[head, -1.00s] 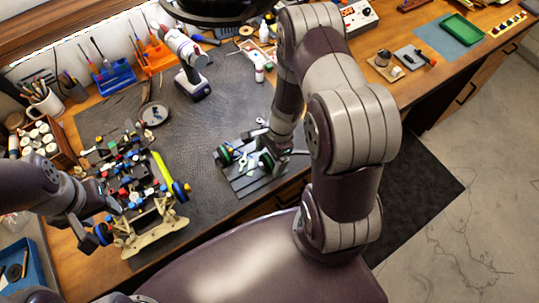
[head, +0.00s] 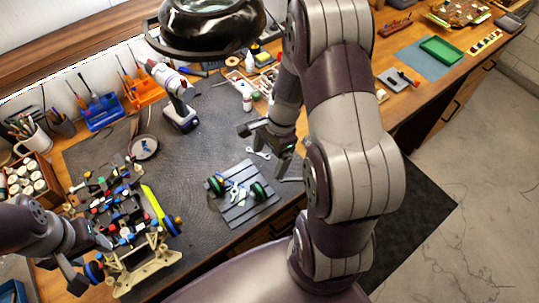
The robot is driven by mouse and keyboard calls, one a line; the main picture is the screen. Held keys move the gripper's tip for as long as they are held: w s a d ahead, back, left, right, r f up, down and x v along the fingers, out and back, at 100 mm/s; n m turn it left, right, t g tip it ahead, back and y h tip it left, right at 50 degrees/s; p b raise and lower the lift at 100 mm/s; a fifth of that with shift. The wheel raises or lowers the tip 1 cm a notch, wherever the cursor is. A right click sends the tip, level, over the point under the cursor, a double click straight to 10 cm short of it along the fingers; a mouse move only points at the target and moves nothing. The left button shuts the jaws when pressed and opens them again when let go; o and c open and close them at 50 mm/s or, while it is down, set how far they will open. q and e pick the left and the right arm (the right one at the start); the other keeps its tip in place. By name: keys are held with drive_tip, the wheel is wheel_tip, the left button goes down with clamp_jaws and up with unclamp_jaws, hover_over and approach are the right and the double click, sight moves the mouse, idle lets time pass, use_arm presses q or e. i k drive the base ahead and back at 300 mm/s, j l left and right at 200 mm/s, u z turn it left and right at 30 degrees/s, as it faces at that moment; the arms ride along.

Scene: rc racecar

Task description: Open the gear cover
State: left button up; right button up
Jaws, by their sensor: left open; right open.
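The RC car chassis (head: 135,222) lies on the dark mat at the left, with blue, red and white parts and a yellow-green strip along its right side. I cannot make out the gear cover among these small parts. My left gripper (head: 88,272) is open beside the front left of the chassis, close to a blue wheel; whether it touches is unclear. My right gripper (head: 262,146) is open and empty above the mat, behind the small grey tray (head: 245,212) that holds green-ringed wheels and small metal parts.
A wrench (head: 258,153) lies near my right gripper. The mat's middle is clear.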

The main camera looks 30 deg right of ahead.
sight(119, 159)
drive_tip(key=i+j+z, duration=0.1)
drive_tip(key=j+z, duration=0.9)
drive_tip(key=j, duration=0.15)
drive_tip(key=k+l, duration=0.05)
